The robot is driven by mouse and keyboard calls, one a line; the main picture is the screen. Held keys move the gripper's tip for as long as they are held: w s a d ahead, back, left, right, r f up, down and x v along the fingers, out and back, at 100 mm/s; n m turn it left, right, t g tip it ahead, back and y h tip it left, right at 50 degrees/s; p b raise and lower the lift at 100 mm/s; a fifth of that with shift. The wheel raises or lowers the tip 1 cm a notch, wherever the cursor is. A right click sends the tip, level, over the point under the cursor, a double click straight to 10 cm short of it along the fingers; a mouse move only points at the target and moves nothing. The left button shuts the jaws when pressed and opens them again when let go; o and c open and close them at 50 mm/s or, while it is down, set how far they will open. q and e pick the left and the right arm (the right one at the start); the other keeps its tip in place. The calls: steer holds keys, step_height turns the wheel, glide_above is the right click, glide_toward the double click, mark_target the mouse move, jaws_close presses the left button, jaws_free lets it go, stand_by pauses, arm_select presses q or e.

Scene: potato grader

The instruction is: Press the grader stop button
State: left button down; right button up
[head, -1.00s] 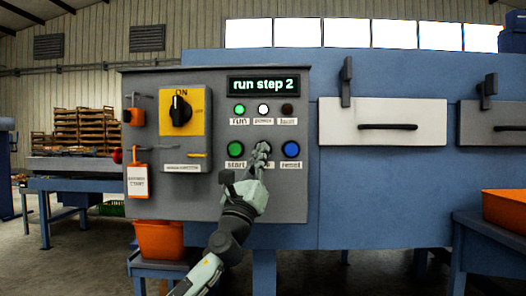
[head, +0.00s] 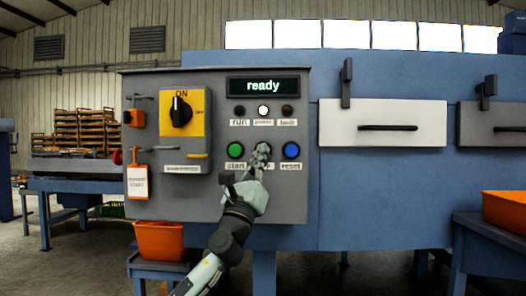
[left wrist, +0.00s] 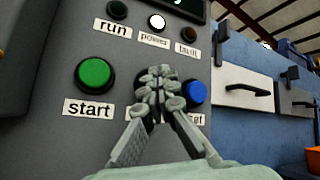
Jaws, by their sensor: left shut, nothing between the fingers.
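My left gripper (head: 262,156) is shut and empty, with its fingertips over the button between start and reset on the grey control panel (head: 215,205). In the left wrist view the gripper (left wrist: 160,85) hides most of that middle button and its label; a dark rim shows around it. I cannot see whether the tips touch it. The green start button (head: 236,149) is left of the fingers and the blue reset button (head: 291,149) is right. The display (head: 263,87) reads "ready". The power lamp (head: 263,111) is lit white; the run lamp (head: 239,111) is dark. My right gripper is not in view.
A yellow switch plate (head: 195,125) with a black knob set to ON is on the panel's left. An orange tag (head: 138,181) hangs beside it. An orange bin (head: 160,240) stands below. Blue machine body (head: 385,190) extends to the right.

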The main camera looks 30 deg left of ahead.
arm_select(q)
steer(key=shift+s+d, duration=0.35)
steer(key=shift+s, duration=0.25)
steer(key=s+d, duration=0.1)
steer(key=s+p, duration=0.1)
steer(key=s, duration=0.1)
steer(key=s+d+p, duration=0.1)
steer(key=shift+s+d, duration=0.15)
steer(key=shift+d, duration=0.15)
stand_by(0.8)
